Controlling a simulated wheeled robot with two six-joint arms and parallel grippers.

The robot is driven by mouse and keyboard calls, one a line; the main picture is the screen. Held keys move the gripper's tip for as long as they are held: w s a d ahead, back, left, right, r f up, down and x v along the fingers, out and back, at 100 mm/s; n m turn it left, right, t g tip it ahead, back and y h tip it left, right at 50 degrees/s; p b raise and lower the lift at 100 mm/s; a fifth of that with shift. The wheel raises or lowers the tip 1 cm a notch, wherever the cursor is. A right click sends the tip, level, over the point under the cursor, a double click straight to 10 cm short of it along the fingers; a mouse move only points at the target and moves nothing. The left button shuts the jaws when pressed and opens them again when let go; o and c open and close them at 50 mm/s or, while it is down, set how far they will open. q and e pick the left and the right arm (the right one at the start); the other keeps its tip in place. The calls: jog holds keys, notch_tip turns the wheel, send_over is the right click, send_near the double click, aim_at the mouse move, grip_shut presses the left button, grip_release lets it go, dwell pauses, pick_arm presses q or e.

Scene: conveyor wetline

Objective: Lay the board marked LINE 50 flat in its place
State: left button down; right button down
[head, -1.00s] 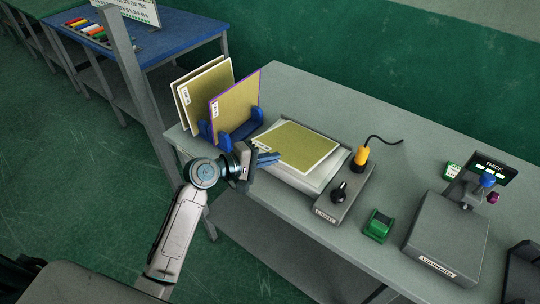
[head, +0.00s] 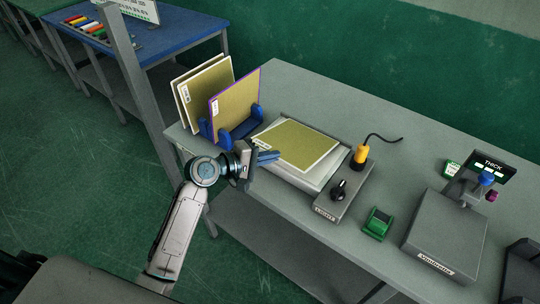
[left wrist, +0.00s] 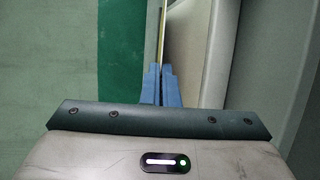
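A flat olive-yellow board (head: 299,145) with a pale rim and a small white label lies nearly level over the white panel of the light unit (head: 333,178) in the head view; its label is too small to read. My left gripper (head: 268,157) is at the board's near left edge. In the left wrist view its blue fingers (left wrist: 161,86) are close together on the thin board edge (left wrist: 161,36), seen edge-on. Whether the board rests fully on the panel cannot be told. My right gripper is not in view.
Other boards (head: 234,103) stand upright in a blue rack (head: 238,132) just left. A control box (head: 345,191) with a black knob and an orange-yellow plug stands right of the panel. A green block (head: 377,224) and a grey gauge (head: 443,237) are further right. The back of the bench is clear.

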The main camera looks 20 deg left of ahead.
pick_arm(q)
jog(key=shift+f, duration=0.2)
dwell(0.4)
jog(key=shift+s+f+b, duration=0.1)
jog(key=shift+f+b, duration=0.2)
jog(key=shift+f, duration=0.2)
dwell(0.6)
jog(key=c, duration=1.7)
grip_release()
jog(key=shift+c, duration=0.2)
jog(key=shift+f, duration=0.1)
jog(key=shift+f+b, duration=2.3)
jog(key=shift+f, duration=1.3)
